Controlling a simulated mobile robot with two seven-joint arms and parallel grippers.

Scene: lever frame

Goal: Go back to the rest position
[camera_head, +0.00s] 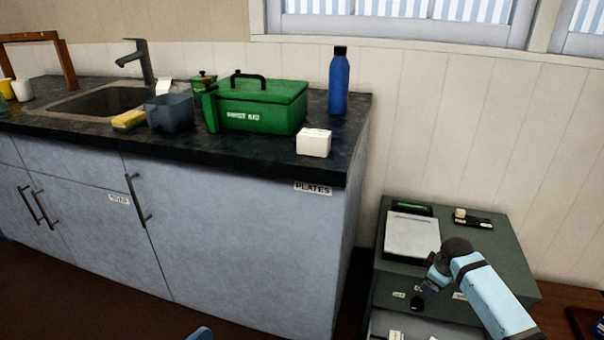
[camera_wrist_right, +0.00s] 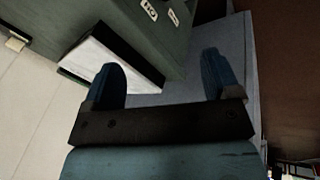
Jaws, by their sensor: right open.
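My right arm comes in from the lower right in the head view. My right gripper (camera_head: 425,286) is in front of the dark green cabinet (camera_head: 480,245), below its top edge. In the right wrist view, the right gripper (camera_wrist_right: 160,70) has its two blue fingers wide apart with nothing held between them. The cabinet and its white panel show beyond the fingers. My left gripper cannot be made out; only a small blue piece, probably mine, shows at the bottom edge of the head view.
The counter (camera_head: 230,215) holds a green first aid box (camera_head: 262,105), a blue bottle (camera_head: 338,82), a white block (camera_head: 314,143), a grey tub (camera_head: 169,112) and a yellow sponge (camera_head: 129,121). A brown wooden surface (camera_head: 568,310) is at lower right. Floor shows before the counter.

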